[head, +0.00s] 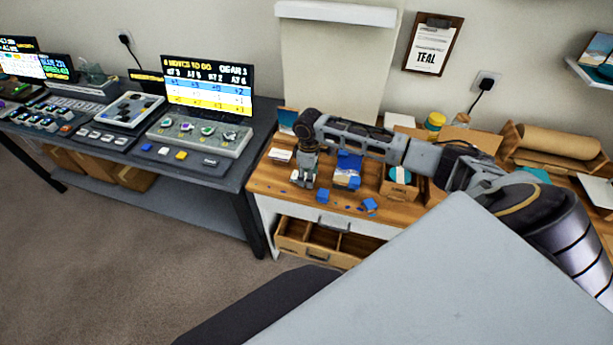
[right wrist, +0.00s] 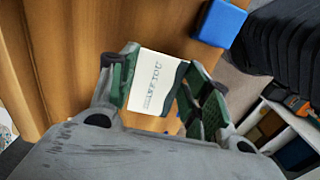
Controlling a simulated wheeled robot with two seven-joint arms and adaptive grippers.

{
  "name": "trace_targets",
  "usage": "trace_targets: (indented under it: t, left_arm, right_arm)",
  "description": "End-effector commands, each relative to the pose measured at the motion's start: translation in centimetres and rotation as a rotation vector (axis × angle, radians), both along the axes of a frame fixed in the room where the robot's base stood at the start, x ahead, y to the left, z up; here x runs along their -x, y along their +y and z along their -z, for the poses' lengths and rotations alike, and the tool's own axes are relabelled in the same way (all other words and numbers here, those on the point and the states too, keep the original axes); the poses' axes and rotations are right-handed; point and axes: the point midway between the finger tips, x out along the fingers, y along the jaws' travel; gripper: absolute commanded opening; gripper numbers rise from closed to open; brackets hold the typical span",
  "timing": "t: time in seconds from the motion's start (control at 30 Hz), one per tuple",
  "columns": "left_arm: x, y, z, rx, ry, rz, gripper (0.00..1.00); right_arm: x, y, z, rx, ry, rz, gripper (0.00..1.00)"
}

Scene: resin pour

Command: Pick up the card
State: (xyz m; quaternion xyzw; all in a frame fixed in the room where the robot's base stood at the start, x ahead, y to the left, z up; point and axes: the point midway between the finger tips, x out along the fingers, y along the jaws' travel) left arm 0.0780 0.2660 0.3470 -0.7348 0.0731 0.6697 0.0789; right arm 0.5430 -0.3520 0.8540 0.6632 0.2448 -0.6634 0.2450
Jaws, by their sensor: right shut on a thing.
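The card (right wrist: 155,84) is a cream-white rectangle with dark printed lettering and a dark band along one edge. In the right wrist view it sits between the green-padded fingers of my right gripper (right wrist: 163,92), which is shut on it. In the head view my right gripper (head: 303,177) points down over the left part of the wooden desk (head: 335,208). A small white patch, perhaps the card, shows at its fingertips there. I cannot tell how far the card is from the desk top. My left gripper is in no view.
Blue blocks (head: 323,196) lie near the desk's front edge, one close to the card in the wrist view (right wrist: 219,23). A blue box (head: 348,170) and a cardboard box (head: 399,184) stand to the right. An open drawer (head: 318,243) is below. A dark console table (head: 190,158) adjoins left.

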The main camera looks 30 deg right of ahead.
Motion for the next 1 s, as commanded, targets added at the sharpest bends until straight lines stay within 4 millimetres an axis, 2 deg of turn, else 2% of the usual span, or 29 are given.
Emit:
trace_targets:
  t: [0.37,0.7,1.0]
  left_arm:
    - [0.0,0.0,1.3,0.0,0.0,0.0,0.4]
    - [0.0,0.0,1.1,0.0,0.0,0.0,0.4]
    - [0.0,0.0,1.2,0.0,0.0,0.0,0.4]
  right_arm:
    - [-0.1,0.0,-0.4,0.0,-0.003,0.001,0.41]
    - [-0.1,0.0,-6.6,-0.001,-0.003,-0.001,0.41]
    - [-0.1,0.0,-9.9,-0.001,-0.001,0.001,0.41]
